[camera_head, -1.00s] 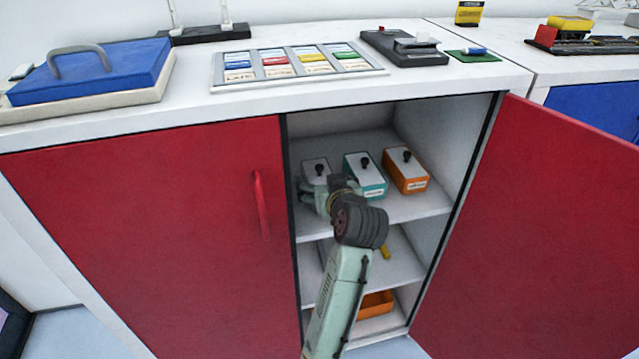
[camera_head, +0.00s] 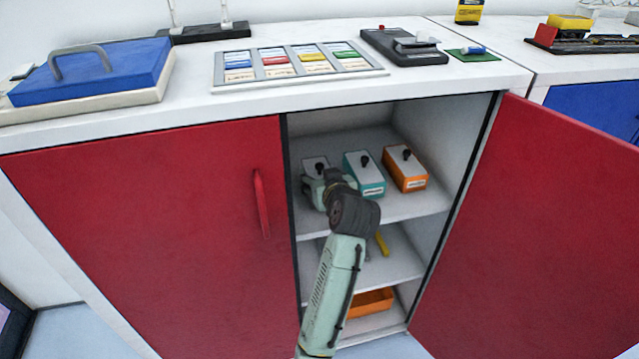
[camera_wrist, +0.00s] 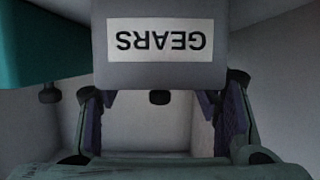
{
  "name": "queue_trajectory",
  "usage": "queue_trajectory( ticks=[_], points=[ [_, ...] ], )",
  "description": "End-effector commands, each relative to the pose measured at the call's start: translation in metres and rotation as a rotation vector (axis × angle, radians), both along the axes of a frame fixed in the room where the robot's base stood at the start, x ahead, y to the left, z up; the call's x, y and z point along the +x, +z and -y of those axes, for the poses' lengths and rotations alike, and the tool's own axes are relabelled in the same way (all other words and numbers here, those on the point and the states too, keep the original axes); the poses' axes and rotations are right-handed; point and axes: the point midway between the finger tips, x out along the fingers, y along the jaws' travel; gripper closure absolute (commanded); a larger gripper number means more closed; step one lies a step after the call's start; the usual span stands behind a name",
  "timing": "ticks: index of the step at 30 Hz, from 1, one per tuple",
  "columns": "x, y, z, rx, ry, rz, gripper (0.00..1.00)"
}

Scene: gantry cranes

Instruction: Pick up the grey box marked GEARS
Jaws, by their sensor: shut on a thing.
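The grey box marked GEARS (camera_head: 315,163) is at the left of the upper shelf in the open cupboard, partly hidden by my gripper (camera_head: 313,187). In the wrist view the grey box (camera_wrist: 160,74) fills the upper middle, its GEARS label upside down and a dark knob below. My gripper (camera_wrist: 160,118) has one finger on each side of the box and is shut on it. I cannot tell whether the box touches the shelf.
A teal box (camera_head: 370,185) stands close on the right, with an orange box (camera_head: 405,170) beyond it. The teal box (camera_wrist: 40,50) is at left in the wrist view. The open red door (camera_head: 540,230) bounds the right. The upper shelf (camera_head: 425,203) is bare in front.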

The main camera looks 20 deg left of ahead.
Motion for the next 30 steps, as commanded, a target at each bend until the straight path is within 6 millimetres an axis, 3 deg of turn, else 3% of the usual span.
queue_trajectory(
  ticks=[21,30],
  points=[
    [-0.0001,-0.0002,0.0,-0.001,0.0,0.0,1.0],
    [0.0,0.0032,-0.0002,0.001,0.0,0.004,1.0]
  ],
)
